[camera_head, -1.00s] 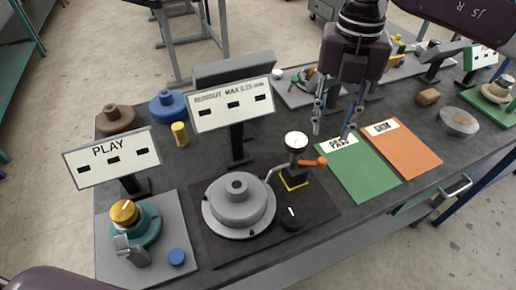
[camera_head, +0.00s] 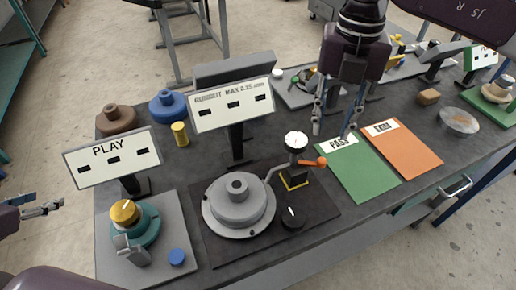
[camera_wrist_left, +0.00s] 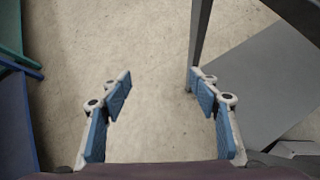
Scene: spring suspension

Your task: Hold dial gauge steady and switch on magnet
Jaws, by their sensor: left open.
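The dial gauge (camera_head: 296,141) has a round white face and stands upright on a dark magnet base (camera_head: 293,179) with a yellow band. An orange-tipped lever (camera_head: 313,163) sticks out to the right below the dial. My right gripper (camera_head: 333,131) hangs open and empty behind and right of the gauge, apart from it. My left gripper (camera_head: 48,208) is at the far left edge, off the bench and far from the gauge. In the left wrist view it is open and empty (camera_wrist_left: 158,95) above bare floor.
A grey round flanged part (camera_head: 239,204) sits left of the gauge, with a black knob (camera_head: 292,217) in front. A RUNOUT sign (camera_head: 232,104) and PLAY sign (camera_head: 112,157) stand behind and left. Green (camera_head: 358,168) and orange (camera_head: 404,149) mats lie right.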

